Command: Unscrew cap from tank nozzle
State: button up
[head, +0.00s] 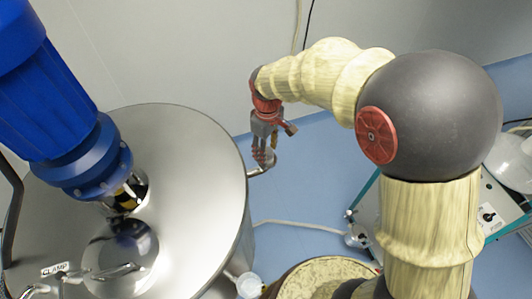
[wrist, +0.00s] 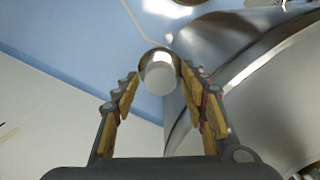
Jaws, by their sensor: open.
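The steel tank (head: 190,150) fills the left of the head view, and its curved wall (wrist: 265,85) is at the right of the wrist view. A short bent metal nozzle (head: 262,169) sticks out from the tank's right side. In the wrist view a pale round cap (wrist: 160,76) faces me, with a metal rim behind its upper edge. My gripper (head: 264,155) is at the nozzle, pointing down. In the wrist view my gripper (wrist: 160,84) is open, its fingertips either side of the cap. Contact with the cap cannot be told. The head view hides the cap behind my fingers.
A blue motor (head: 55,110) stands on the tank lid. A white-capped fitting (head: 249,285) is at the tank's lower right. A pale hose (head: 300,223) crosses the blue floor (head: 310,170). A machine with a teal edge (head: 490,215) stands at the right, behind my arm.

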jog(key=shift+m, duration=1.3)
jog(key=m, duration=0.4)
grip_shut()
jog(key=n, duration=0.4)
